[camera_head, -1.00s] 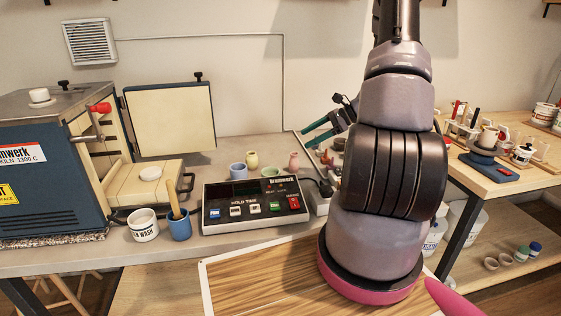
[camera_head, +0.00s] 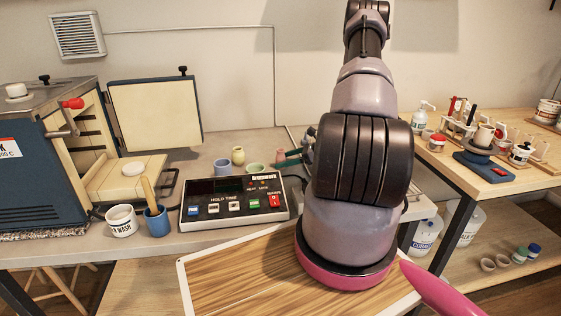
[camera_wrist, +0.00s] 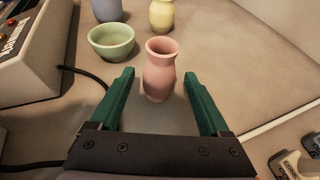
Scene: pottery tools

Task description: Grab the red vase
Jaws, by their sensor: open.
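The red vase (camera_wrist: 160,78), a small pinkish-red one with a flared mouth, stands upright on the grey bench top in the wrist view. My gripper (camera_wrist: 158,76) is open, with one green finger on each side of the vase. Gaps show between the vase and both fingers. In the head view the vase (camera_head: 280,155) is small and partly covered by my gripper (camera_head: 290,158), and my arm hides much of the area around it.
A green bowl (camera_wrist: 111,41), a yellow vase (camera_wrist: 162,14) and a blue cup (camera_wrist: 107,8) stand beyond the vase. A control box (camera_head: 235,200) with a black cable sits left of it. A kiln (camera_head: 45,170) fills the left.

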